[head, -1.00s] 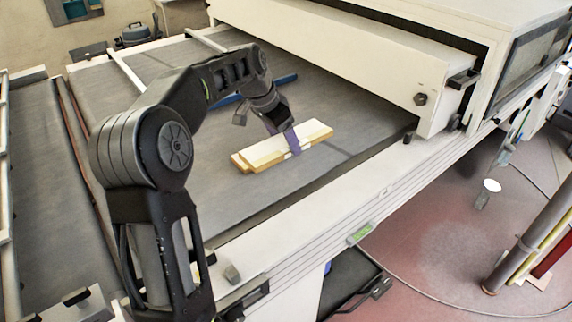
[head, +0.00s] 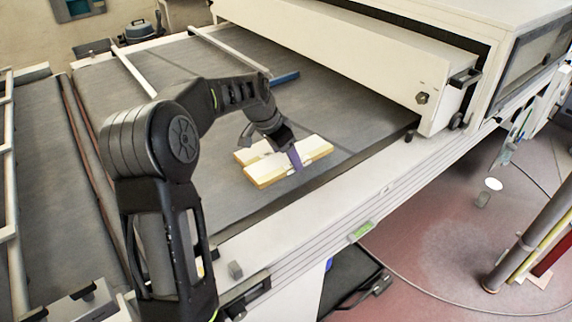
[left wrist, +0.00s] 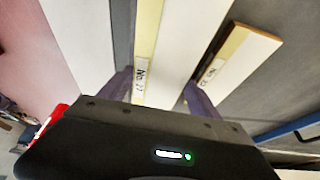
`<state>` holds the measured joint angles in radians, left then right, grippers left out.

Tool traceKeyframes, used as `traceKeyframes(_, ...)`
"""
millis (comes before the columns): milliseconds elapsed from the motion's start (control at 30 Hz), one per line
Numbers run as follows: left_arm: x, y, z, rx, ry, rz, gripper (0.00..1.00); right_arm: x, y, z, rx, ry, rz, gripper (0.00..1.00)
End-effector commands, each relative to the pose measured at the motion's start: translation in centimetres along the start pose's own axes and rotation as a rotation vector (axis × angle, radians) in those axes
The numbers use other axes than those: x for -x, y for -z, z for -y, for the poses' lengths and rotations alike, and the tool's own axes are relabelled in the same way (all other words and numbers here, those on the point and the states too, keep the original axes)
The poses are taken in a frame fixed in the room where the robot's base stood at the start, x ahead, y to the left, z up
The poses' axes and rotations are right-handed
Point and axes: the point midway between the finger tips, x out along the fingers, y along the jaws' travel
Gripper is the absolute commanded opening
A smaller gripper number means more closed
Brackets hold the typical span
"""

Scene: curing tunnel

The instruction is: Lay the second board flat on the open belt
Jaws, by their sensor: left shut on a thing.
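My left gripper (head: 294,157) has its purple fingers shut on a pale board with yellow edges (head: 270,170), over the dark belt (head: 215,190). In the left wrist view this held board (left wrist: 172,50) lies between the fingers (left wrist: 158,92), with a white label on its yellow edge. A second, similar board (head: 247,154) lies on the belt just behind the held one; in the left wrist view it (left wrist: 238,62) is to the right, with a gap between. The held board looks about level; I cannot tell whether it touches the belt. My right gripper is not in view.
The cream tunnel housing (head: 330,55) stands across the belt at the back right. A blue bar (head: 284,78) lies behind the arm. A pale rail (head: 310,210) edges the belt at the front. The belt left of the boards is clear.

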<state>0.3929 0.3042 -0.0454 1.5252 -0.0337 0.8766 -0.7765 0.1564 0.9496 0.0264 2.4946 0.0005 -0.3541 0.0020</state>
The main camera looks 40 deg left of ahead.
Motion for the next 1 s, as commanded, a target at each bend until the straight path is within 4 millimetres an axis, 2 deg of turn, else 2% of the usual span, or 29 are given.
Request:
traceKeyframes(67,-0.2,-0.1,0.0,0.000,-0.001,0.000,0.26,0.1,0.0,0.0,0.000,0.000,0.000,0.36)
traceKeyframes(333,-3.2,-1.4,0.0,0.001,-0.001,0.001,0.26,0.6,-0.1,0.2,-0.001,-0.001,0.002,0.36)
traceKeyframes(733,-3.8,-1.6,0.0,0.000,0.000,-0.001,0.26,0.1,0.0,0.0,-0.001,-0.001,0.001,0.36)
traceKeyframes(767,-3.7,-1.6,0.0,0.000,0.000,0.000,0.75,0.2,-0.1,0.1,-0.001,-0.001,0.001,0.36)
traceKeyframes(1000,-3.6,-1.5,0.0,0.000,0.000,0.000,0.94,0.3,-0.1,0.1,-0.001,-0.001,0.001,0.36)
